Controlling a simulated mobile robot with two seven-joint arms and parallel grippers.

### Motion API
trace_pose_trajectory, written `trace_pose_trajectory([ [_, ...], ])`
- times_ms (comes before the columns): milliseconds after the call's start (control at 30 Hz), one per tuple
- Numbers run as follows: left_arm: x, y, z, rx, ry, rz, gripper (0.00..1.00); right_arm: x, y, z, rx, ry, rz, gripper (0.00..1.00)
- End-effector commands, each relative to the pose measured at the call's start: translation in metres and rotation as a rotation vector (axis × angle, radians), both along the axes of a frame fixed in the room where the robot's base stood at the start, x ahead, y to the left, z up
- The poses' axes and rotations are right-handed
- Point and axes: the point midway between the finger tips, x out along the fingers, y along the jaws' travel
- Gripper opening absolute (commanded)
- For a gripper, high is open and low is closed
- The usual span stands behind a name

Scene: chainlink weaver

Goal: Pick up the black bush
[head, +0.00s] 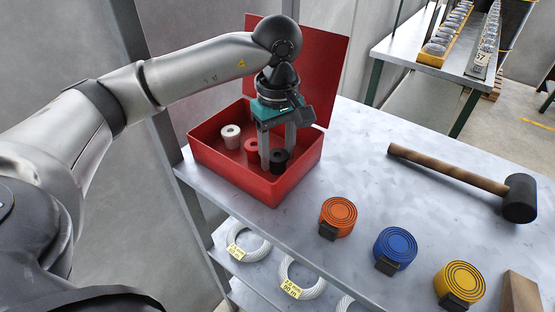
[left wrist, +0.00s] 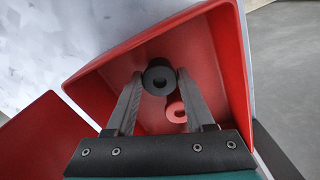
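The black bush (head: 279,158) stands in the red box (head: 272,190), near its right side. In the left wrist view the black bush (left wrist: 158,77) shows as a ring with a hole, between the fingertips. My left gripper (head: 278,152) reaches down into the box, its two fingers apart on either side of the black bush. In the left wrist view the fingertips (left wrist: 160,74) show a thin gap beside the bush, so the gripper looks open around it. My right gripper is not in view.
A red bush (head: 251,147) stands close to the left finger, and a white bush (head: 231,134) farther left. The box's lid (head: 310,60) is raised behind my arm. A mallet (head: 450,170) and orange (head: 338,215), blue (head: 396,246) and yellow (head: 461,282) coils lie on the table.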

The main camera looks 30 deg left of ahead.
Motion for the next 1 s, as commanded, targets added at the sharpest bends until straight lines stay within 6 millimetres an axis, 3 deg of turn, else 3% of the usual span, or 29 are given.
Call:
trace_pose_trajectory([
  [33, 0.000, 0.000, 0.000, 0.000, 0.000, 0.000, 0.47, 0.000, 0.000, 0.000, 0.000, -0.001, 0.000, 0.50],
  [467, 0.000, 0.000, 0.000, 0.000, -0.001, -0.001, 0.00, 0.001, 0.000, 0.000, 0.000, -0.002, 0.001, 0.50],
  [767, 0.000, 0.000, 0.002, 0.000, -0.001, -0.001, 0.00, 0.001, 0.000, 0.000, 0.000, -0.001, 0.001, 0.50],
  [1000, 0.001, -0.001, 0.021, -0.001, -0.004, -0.002, 0.00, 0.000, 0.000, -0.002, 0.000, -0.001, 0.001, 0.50],
])
